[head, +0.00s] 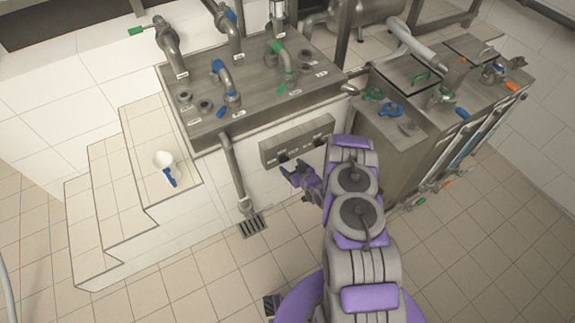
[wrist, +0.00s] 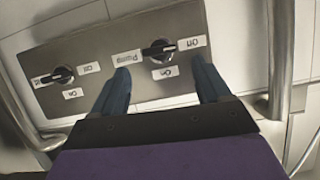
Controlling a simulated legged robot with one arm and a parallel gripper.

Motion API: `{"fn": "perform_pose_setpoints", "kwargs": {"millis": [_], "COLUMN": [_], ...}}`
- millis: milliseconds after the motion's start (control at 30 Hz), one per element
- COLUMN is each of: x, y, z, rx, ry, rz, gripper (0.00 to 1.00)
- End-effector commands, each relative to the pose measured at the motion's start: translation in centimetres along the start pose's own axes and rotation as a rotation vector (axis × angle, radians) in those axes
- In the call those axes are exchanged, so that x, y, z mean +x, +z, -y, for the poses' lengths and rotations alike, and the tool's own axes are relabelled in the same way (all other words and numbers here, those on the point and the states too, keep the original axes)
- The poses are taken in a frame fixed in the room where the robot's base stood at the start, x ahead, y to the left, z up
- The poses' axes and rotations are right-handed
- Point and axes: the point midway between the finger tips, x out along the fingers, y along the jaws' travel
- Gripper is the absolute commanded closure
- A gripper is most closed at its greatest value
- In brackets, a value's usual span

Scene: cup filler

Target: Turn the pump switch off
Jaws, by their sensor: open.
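A grey switch panel (head: 297,136) is on the white tiled front of the filler; it fills the upper part of the wrist view (wrist: 110,30), upside down. I see no contact. In the head view my gripper (head: 299,177) is just in front of the panel.
A second knob (wrist: 62,75) is on the left of the panel in the wrist view. A steel pipe (wrist: 280,60) stands close on the right. In the head view, a drain pipe (head: 235,172) is left of the panel, and a white cup-like scoop (head: 164,160) lies on tiled steps.

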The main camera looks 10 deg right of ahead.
Motion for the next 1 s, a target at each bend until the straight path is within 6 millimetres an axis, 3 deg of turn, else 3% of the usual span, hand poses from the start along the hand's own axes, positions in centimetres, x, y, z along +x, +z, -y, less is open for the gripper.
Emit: {"fn": "perform_pose_setpoints", "kwargs": {"millis": [100, 300, 700, 1000], "x": [2.0, 3.9, 4.4, 4.4], "y": [0.2, 0.2, 0.1, 0.1], "z": [0.1, -0.1, -0.1, -0.1], "rx": [-0.001, 0.002, 0.003, 0.003], "ry": [-0.003, -0.001, 0.0, 0.0], "rz": [-0.001, 0.0, 0.001, 0.001], "gripper": [0.23, 0.23, 0.24, 0.53]}}
